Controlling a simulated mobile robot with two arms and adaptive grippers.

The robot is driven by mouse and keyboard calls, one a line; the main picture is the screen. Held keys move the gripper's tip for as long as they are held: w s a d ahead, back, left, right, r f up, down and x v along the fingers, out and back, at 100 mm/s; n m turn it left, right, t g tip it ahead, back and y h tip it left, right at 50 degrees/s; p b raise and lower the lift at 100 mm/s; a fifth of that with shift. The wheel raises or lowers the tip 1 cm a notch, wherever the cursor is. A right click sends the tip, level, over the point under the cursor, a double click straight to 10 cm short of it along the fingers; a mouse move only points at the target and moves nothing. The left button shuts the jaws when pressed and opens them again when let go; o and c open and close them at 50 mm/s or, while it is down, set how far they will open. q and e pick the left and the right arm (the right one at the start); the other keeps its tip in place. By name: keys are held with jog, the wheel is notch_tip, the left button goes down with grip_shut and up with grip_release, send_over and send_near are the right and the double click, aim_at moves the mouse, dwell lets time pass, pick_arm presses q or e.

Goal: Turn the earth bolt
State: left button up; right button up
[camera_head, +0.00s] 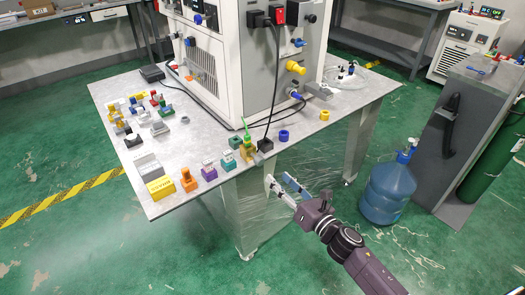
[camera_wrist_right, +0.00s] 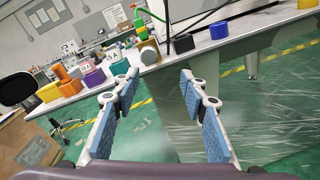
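What looks like the earth bolt (camera_head: 258,158), a small brass-coloured piece, sits at the front edge of the grey table (camera_head: 200,130), with a green and yellow lead (camera_head: 246,142) rising beside it. In the right wrist view it shows as a round brass-grey knob (camera_wrist_right: 150,53) at the table edge, ahead of the fingers. My right gripper (camera_head: 277,179) is open and empty, just off the table's front edge, a short way below and right of the bolt and apart from it. Its blue-padded fingers also show in the wrist view (camera_wrist_right: 156,80). My left gripper is out of view.
A white machine (camera_head: 226,82) stands on the table with a black cable hanging to a black plug (camera_head: 266,145). Coloured blocks line the front edge, including a teal one (camera_head: 228,163) and a blue ring (camera_head: 284,135). A blue water bottle (camera_head: 388,190) stands on the floor at right.

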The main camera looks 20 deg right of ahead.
aim_at(261, 163)
jog(key=w+a, duration=0.1)
jog(key=w, duration=0.1)
jog(key=w+a+r+n+p, duration=0.1)
jog(key=w, duration=0.2)
jog(key=w+a+n+y, duration=0.1)
jog(key=w, duration=0.1)
jog(key=shift+w+a+r, duration=0.25)
jog(key=shift+w+a, duration=0.05)
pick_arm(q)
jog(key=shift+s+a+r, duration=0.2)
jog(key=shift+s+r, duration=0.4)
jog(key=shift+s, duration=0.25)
pick_arm(e)
grip_shut()
